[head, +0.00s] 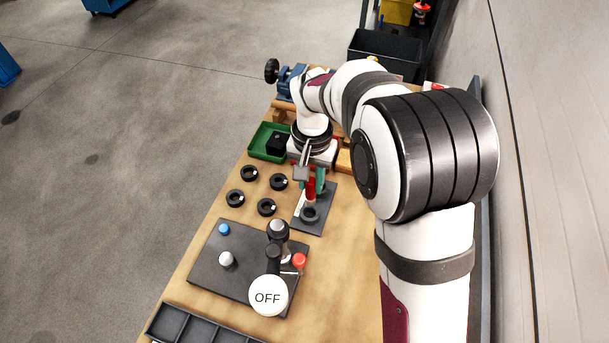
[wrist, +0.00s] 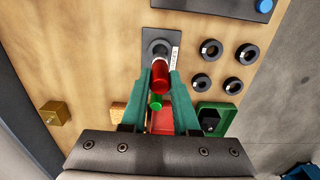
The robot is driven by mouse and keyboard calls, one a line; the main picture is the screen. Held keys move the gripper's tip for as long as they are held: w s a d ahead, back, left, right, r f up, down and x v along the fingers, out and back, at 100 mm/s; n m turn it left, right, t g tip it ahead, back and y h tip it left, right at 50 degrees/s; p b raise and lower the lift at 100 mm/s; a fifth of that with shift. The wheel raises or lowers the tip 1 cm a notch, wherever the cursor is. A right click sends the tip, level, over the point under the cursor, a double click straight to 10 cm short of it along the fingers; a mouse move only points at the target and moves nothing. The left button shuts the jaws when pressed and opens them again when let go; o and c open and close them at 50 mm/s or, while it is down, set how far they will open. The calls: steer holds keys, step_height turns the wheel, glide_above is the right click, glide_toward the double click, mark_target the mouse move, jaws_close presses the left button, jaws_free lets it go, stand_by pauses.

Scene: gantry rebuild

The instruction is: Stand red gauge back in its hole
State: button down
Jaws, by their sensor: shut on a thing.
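The red gauge (wrist: 160,76) is a red cylinder between the two green fingers of my gripper (wrist: 159,84) in the wrist view. My gripper is shut on it. In the head view the red gauge (head: 311,189) looks roughly upright, just above a grey round socket (head: 310,214) on a dark plate (head: 325,215). In the wrist view the dark plate (wrist: 192,24) carries a pale label, and the socket (wrist: 157,46) shows just past the gauge's far end. I cannot tell whether the gauge's lower end is inside the hole or above it.
Several black rings (head: 249,173) lie left of the plate. A green tray (head: 262,142) holds a black block. A dark panel (head: 240,268) with knobs, a lever and an OFF disc (head: 268,297) stands in front. A small green round piece (wrist: 155,102) shows between my fingers.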

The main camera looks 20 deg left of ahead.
mark_target(310, 196)
steer(key=shift+f, duration=2.85)
steer(key=c, duration=0.6)
jaws_free()
step_height(310, 196, up, 16)
steer(key=shift+f, duration=0.15)
